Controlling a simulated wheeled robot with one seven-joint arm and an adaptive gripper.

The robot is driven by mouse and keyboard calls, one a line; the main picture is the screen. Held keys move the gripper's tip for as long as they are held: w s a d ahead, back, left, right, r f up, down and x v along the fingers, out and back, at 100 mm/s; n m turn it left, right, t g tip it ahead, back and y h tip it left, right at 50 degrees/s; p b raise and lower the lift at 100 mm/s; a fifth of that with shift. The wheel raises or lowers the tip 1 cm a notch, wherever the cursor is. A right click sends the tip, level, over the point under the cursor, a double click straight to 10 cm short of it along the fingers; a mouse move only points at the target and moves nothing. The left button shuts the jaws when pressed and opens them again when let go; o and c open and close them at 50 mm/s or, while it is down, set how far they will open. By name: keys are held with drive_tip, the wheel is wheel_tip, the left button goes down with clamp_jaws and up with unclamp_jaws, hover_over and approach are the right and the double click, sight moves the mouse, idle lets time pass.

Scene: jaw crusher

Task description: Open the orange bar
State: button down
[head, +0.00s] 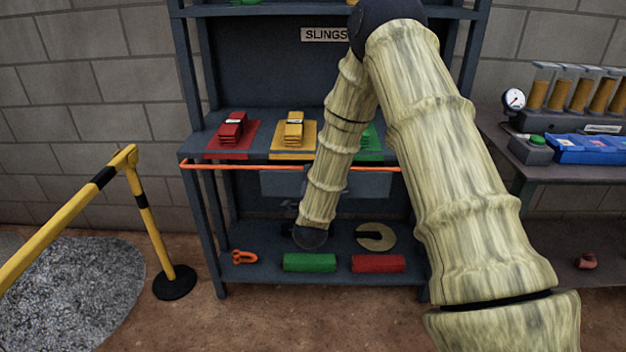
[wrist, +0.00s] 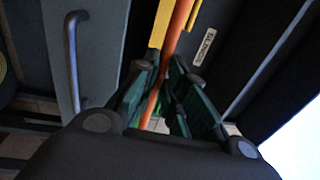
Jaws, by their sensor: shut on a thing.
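The orange bar (head: 245,167) runs level across the front of the blue-grey sling rack, just below the shelf edge. My arm hides part of it in the head view. In the wrist view the orange bar (wrist: 177,32) passes between the fingers of my gripper (wrist: 165,85), which are closed around it. In the head view the gripper itself is hidden behind my arm.
The rack shelf (head: 196,140) holds red slings (head: 232,127), yellow slings (head: 294,129) and a green mat (head: 369,142). A grey drawer (head: 283,184) is below the bar. A yellow barrier (head: 62,222) stands at left, and a workbench (head: 506,143) at right.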

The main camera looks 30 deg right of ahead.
drive_tip(key=shift+w+t, duration=0.1)
drive_tip(key=shift+t, duration=0.2)
idle(0.4)
drive_tip(key=c, duration=1.5)
unclamp_jaws()
drive_tip(key=shift+f, duration=0.1)
drive_tip(key=v, duration=1.2)
